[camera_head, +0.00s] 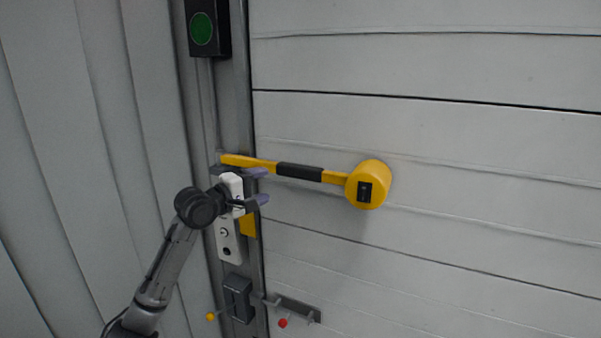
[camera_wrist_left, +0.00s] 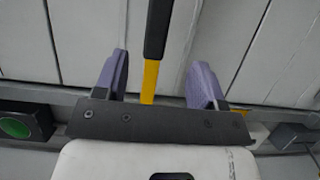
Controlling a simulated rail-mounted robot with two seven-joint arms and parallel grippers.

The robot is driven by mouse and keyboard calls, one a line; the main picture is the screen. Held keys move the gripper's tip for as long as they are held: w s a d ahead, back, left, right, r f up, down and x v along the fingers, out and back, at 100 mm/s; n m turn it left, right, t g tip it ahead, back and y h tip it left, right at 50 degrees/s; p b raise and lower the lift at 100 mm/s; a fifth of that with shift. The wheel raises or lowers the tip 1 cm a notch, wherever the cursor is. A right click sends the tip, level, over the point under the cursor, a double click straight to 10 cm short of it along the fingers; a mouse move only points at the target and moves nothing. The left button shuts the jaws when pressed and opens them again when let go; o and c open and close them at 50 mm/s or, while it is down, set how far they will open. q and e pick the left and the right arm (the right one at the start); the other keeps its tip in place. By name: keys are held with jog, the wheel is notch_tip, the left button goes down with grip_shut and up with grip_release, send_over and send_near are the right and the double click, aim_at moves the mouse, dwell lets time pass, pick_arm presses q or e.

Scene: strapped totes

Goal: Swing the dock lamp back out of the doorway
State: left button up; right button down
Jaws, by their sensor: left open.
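The dock lamp is a yellow arm with a black grip sleeve (camera_head: 299,172) and a round yellow lamp head (camera_head: 368,184). It reaches out to the right from the door post across the white panelled door. My left gripper (camera_head: 261,186) is open near the post end of the lamp arm, left of the black sleeve. In the left wrist view the yellow arm and black sleeve (camera_wrist_left: 157,30) run up between the two purple fingers of the gripper (camera_wrist_left: 160,78). No contact with either finger shows there. The lamp head is out of the wrist view. My right gripper is not in view.
A green button box (camera_head: 202,28) is high on the grey post, and also shows in the left wrist view (camera_wrist_left: 15,126). A white control panel (camera_head: 228,240) sits below my gripper. Lower down are a grey box (camera_head: 238,298) and a hook rail (camera_head: 292,308). The door right of the lamp is clear.

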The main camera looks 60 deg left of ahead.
aim_at(295, 172)
pick_arm(q)
jog(key=w+p, duration=0.1)
jog(key=w, duration=0.3)
jog(key=w+a+p, duration=0.1)
jog(key=w+p, duration=0.1)
jog(key=w, duration=0.1)
jog(key=w+a+p, duration=0.1)
jog(key=w, duration=0.3)
jog(key=shift+w+r+p, duration=0.2)
jog(key=shift+w+p, duration=0.1)
jog(key=shift+w, duration=0.05)
jog(key=shift+w+a+f, duration=0.1)
jog(key=shift+w+f, duration=0.05)
jog(key=shift+w, duration=0.55)
jog(key=shift+c, duration=0.2)
grip_shut()
